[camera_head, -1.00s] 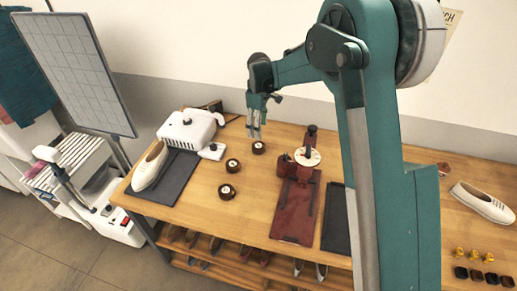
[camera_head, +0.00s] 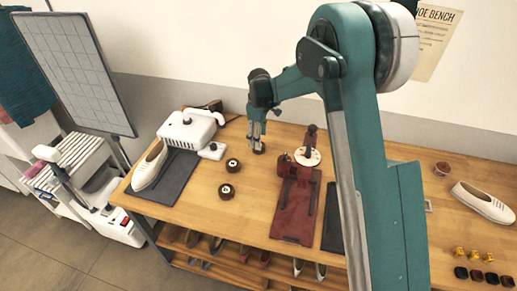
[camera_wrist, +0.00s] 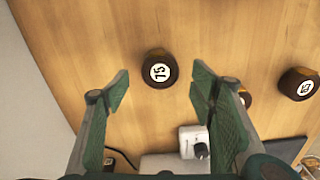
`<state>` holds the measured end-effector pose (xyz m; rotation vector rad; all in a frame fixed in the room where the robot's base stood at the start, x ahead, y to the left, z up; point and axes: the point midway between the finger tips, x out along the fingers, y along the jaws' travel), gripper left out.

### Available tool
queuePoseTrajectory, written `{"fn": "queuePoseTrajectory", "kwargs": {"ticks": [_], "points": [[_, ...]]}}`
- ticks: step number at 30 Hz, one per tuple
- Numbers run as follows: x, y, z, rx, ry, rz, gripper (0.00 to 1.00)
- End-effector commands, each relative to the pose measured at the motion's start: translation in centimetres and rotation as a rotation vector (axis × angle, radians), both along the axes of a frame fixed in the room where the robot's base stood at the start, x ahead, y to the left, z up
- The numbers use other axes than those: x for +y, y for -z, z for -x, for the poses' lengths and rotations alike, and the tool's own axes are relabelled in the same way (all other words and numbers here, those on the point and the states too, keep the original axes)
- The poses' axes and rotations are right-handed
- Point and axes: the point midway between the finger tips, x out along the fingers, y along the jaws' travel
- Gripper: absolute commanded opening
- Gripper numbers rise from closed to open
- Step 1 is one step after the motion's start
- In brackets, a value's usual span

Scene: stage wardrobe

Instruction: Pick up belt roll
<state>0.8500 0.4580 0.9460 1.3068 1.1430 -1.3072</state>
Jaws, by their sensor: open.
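Several dark brown belt rolls with round white number labels stand on the wooden bench. One roll (camera_wrist: 160,68) marked 15 shows in the wrist view, in the gap between my fingertips and slightly beyond them. In the head view this roll (camera_head: 260,149) is partly hidden behind my fingers. My gripper (camera_head: 257,146) is open and empty, pointing down close over it. The open fingers also show in the wrist view (camera_wrist: 159,82). Two other rolls (camera_head: 233,165) (camera_head: 226,192) stand nearer the front; in the wrist view one (camera_wrist: 297,84) is at right and one (camera_wrist: 245,99) is partly behind the right finger.
A white machine (camera_head: 187,129) and a white shoe (camera_head: 150,166) on a dark mat (camera_head: 172,185) are at left. A dark red stand with a pale disc (camera_head: 297,205) is right of the rolls. Another white shoe (camera_head: 484,202) and small yellow and dark pieces lie far right.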

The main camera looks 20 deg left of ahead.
Motion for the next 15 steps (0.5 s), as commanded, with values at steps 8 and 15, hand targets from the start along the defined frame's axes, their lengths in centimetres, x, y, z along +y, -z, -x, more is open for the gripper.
{"fn": "queuePoseTrajectory", "kwargs": {"ticks": [8, 15], "points": [[-0.01, 0.09, 0.01, 0.0, 0.0, 0.0, 0.55], [0.0, 1.05, 0.02, 0.0, 0.0, 0.0, 0.55]]}}
